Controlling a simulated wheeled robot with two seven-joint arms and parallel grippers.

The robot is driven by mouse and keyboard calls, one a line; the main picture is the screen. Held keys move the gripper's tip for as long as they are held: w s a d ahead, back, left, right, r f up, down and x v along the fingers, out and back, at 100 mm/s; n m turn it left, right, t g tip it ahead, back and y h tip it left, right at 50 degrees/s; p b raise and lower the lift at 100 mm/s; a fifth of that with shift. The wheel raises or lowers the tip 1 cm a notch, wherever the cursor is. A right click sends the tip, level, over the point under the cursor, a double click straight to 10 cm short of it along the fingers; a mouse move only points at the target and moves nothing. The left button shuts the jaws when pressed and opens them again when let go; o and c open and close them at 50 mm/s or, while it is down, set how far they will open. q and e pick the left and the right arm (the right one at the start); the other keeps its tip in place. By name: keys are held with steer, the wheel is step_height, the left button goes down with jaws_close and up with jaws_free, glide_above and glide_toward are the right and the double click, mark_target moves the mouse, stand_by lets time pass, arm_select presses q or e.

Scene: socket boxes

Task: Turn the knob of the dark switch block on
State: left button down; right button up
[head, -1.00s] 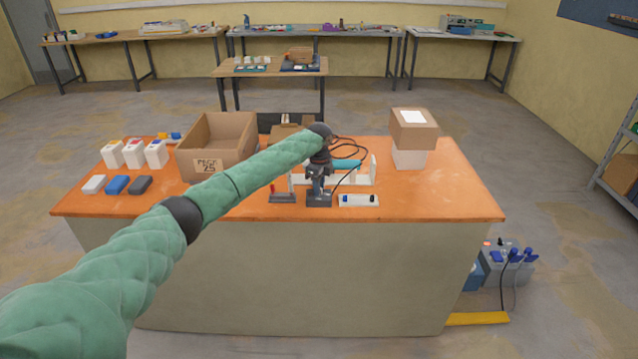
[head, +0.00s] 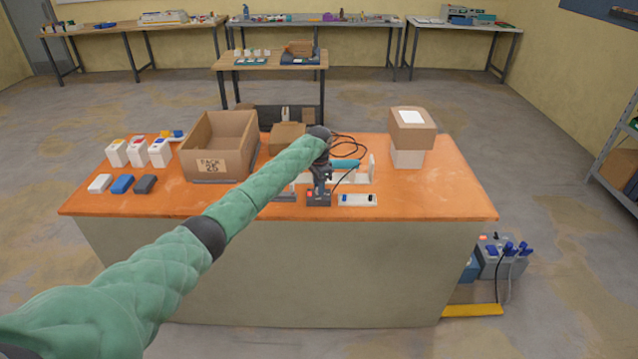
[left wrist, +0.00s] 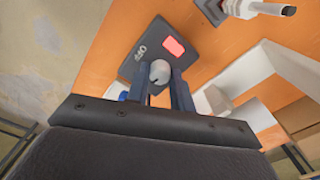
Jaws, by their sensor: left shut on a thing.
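The dark switch block (head: 318,200) stands near the front edge of the orange table, right of centre in the head view. In the left wrist view the dark block (left wrist: 190,61) has a lit red square and small white lettering on its face. Its pale round knob (left wrist: 159,72) sits between my two left fingers. My left gripper (head: 319,187) points down over the block and is shut on the knob; it also shows in the left wrist view (left wrist: 160,84). The fingers hide part of the knob. My right gripper is in neither view.
A white strip (head: 357,200) with dark and blue parts lies just right of the block. A teal tool (head: 345,164) and black cables lie behind. A cardboard box (head: 218,148) stands left, stacked boxes (head: 411,130) right. The table's right front is clear.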

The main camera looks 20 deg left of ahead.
arm_select(q)
steer(key=shift+n+p, duration=0.5)
steer(key=shift+n, duration=0.8)
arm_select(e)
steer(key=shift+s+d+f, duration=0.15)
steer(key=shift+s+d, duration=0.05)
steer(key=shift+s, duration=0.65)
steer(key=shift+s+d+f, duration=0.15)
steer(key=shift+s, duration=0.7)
arm_select(q)
steer(key=c, duration=1.2)
jaws_free()
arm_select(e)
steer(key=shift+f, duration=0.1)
arm_select(q)
steer(key=shift+r, duration=0.35)
step_height(320, 180, up, 6)
steer(key=b, duration=0.3)
steer(key=shift+w+f, duration=0.1)
steer(key=shift+f, duration=0.05)
steer(key=shift+r, duration=0.65)
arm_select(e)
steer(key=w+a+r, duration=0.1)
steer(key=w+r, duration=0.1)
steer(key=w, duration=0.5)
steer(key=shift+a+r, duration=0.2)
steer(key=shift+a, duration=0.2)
